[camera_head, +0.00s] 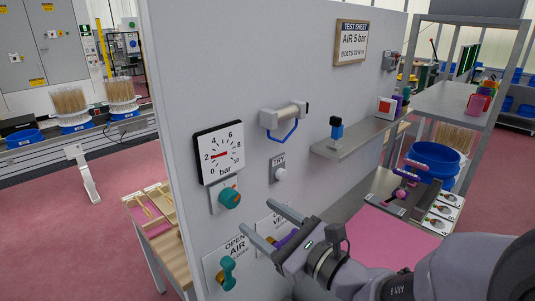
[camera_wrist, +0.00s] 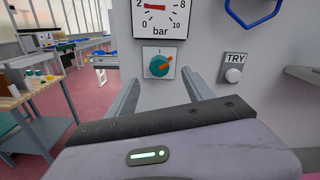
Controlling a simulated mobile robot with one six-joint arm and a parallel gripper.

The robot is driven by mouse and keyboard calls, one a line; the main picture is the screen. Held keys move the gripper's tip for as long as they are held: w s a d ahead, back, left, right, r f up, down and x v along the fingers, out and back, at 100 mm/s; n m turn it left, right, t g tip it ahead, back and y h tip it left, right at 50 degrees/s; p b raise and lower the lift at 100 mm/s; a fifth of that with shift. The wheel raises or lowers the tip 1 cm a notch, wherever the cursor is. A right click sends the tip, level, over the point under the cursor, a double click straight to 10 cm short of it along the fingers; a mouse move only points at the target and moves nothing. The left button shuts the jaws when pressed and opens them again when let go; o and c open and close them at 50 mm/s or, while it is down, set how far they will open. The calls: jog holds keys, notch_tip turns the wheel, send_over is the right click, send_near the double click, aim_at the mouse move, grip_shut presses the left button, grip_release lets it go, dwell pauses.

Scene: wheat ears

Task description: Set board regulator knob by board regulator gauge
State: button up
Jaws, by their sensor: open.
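The regulator gauge (camera_head: 219,153) is a white dial marked 0 to 10 bar on the grey board. Its red needle points left, near the 2. The teal regulator knob (camera_head: 229,198) sits on a pale plate just below it. The knob also shows in the wrist view (camera_wrist: 160,66), with an orange mark toward its upper right. A test sheet (camera_head: 351,42) reads AIR 5 bar. My gripper (camera_head: 258,226) is open and empty, below and right of the knob in the head view. In the wrist view the knob appears between and beyond the two fingers, untouched.
A TRY button (camera_head: 280,174) is right of the knob. A teal OPEN AIR valve handle (camera_head: 228,270) and a purple valve handle (camera_head: 287,238) are below. A cylinder with a blue hook (camera_head: 285,115) and a shelf (camera_head: 355,139) stick out from the board.

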aim_at(234, 200)
jog(key=b+x, duration=0.1)
jog(key=x, duration=0.8)
jog(key=shift+w+a+f, duration=0.1)
jog(key=shift+a+f, duration=0.05)
jog(key=shift+a, duration=0.15)
grip_shut()
